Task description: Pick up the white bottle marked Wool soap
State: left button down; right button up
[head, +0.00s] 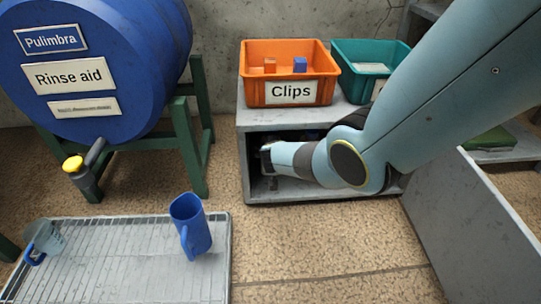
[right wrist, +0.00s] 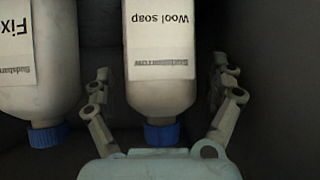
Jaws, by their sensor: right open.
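The white bottle marked Wool soap (right wrist: 160,70) shows upside down in the right wrist view, with a blue cap (right wrist: 162,133). My right gripper (right wrist: 165,80) is open, with one finger on each side of this bottle and a gap visible at each side. In the head view my right gripper (head: 268,158) reaches into the dark lower opening of the grey cabinet (head: 300,192), and the bottle cannot be made out there. My left gripper is not in view.
Another white bottle marked Fix (right wrist: 38,75), label cut off, stands close beside the Wool soap. An orange Clips bin (head: 290,65) and a teal bin (head: 360,55) sit on top. A blue barrel (head: 150,50), wire rack (head: 120,275) and blue jug (head: 190,225) are to the left.

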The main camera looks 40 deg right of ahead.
jog(key=c, duration=1.6)
jog(key=shift+r, duration=0.1)
jog(key=shift+c, duration=0.6)
